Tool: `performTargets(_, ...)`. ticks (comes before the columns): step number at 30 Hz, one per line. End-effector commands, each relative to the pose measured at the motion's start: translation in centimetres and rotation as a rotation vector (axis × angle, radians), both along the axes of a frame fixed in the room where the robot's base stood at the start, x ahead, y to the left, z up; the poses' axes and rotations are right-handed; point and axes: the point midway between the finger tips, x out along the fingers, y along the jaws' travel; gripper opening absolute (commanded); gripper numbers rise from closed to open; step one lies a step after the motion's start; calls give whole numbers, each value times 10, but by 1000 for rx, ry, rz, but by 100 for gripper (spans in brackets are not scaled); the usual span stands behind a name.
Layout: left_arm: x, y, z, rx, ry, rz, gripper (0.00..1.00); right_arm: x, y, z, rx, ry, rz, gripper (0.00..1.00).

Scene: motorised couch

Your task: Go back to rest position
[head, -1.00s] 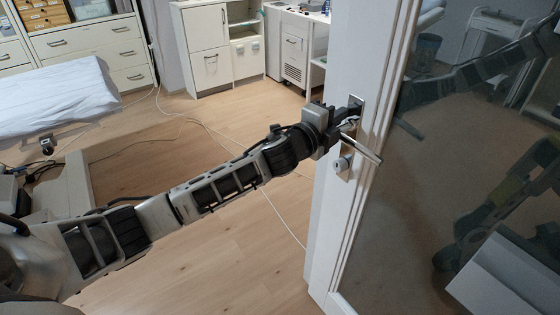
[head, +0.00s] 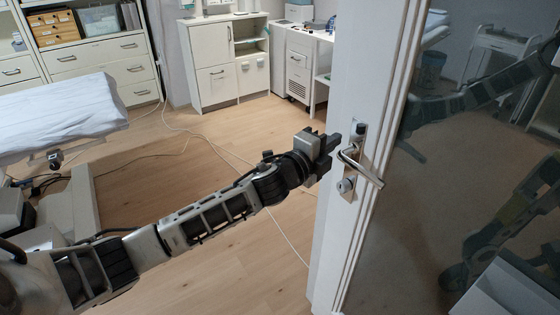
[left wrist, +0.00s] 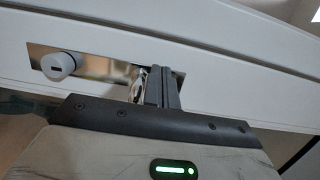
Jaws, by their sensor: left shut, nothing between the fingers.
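My left gripper (head: 338,143) reaches in from the left at the edge of a white door, just left of the metal door handle (head: 360,166). In the left wrist view its dark fingers (left wrist: 161,88) are shut together with nothing visible between them. They are close to the metal handle plate (left wrist: 100,66), and the handle is mostly hidden behind them. Whether the fingers touch the door cannot be told. My right gripper is not in view.
The white door (head: 338,225) with a dark glass pane (head: 440,220) stands at the right. A couch with a white cover (head: 60,112) is at the left. White cabinets (head: 225,70) line the back. Wooden floor lies open between, with thin cables (head: 205,135) across it.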

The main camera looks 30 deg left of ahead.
Motion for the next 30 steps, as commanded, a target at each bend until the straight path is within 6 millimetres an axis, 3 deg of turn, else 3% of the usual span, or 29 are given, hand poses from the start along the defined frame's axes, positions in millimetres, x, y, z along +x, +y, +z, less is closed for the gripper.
performTargets(3, -29, 16, -4, 6, 2, -2, 0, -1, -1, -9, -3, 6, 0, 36)
performTargets(10, -70, 37, -5, 6, 6, -4, 0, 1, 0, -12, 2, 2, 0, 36)
performTargets(15, -85, 45, -3, 3, 5, -3, 0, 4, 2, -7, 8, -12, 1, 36)
performTargets(22, -90, 45, -5, -9, 13, -6, 0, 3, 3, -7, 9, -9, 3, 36)
performTargets(26, -105, 35, -39, -145, 116, 5, 0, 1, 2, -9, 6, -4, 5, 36)
performTargets(30, -150, 13, -113, -487, 365, 73, 0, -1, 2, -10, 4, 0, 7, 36)
